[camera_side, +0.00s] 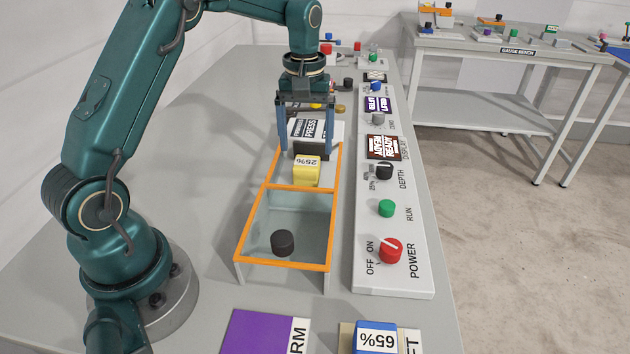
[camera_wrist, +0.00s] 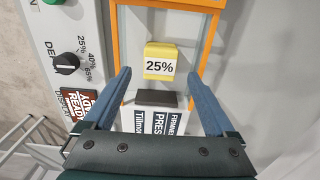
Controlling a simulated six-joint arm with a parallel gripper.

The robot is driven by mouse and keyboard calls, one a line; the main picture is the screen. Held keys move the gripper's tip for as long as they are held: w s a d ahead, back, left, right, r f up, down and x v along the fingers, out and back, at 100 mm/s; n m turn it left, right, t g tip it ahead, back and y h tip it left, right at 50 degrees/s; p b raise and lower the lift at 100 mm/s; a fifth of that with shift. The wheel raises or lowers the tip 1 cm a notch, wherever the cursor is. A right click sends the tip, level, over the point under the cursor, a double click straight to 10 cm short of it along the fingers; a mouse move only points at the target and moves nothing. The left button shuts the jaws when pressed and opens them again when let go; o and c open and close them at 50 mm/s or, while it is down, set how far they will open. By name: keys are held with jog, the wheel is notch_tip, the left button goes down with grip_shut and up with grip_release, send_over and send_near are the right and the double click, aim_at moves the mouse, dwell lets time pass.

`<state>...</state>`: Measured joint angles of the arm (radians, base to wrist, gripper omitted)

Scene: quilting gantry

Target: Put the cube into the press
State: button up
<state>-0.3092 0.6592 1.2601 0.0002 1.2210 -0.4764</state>
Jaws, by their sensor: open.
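A yellow cube marked 25% (camera_side: 306,175) sits inside the orange-framed enclosure, in its far section close to the press's dark block (camera_side: 311,151). The cube also shows in the wrist view (camera_wrist: 160,65), with its label facing up. The press (camera_side: 304,131) carries a white label reading PRESS. My gripper (camera_side: 304,150) is open and empty over the press, pointing down. In the wrist view its two blue fingers (camera_wrist: 157,72) stand wide apart, to either side of the press, with their tips near the cube. Neither finger touches the cube. A blue block marked 65% (camera_side: 376,337) lies at the front edge.
A black knob-like piece (camera_side: 283,242) stands in the enclosure's near section. To the right runs a control panel (camera_side: 392,275) with a red power knob, green run button, depth knob and a READY display. A purple mat (camera_side: 258,332) lies in front. The table left of the enclosure is clear.

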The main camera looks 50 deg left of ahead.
aim_at(307, 162)
jog(key=s+d+r+m+t, duration=0.1)
jog(key=s+d+r, duration=0.1)
jog(key=r, duration=0.3)
jog(key=s+d+r+m, duration=0.1)
jog(key=s+d+r, duration=0.1)
jog(key=r, duration=0.3)
jog(key=s+d+f+m+t, duration=0.1)
jog(key=s+d+m+t, duration=0.1)
jog(key=s, duration=0.5)
jog(key=s+d+f+m+t, duration=0.1)
jog(key=s+d+m+t, duration=0.1)
jog(key=s+d+m, duration=0.2)
jog(key=s+m, duration=0.1)
jog(key=s, duration=0.2)
jog(key=shift+s+d+f+t, duration=0.25)
jog(key=shift+d+t, duration=0.05)
jog(key=shift+d, duration=0.1)
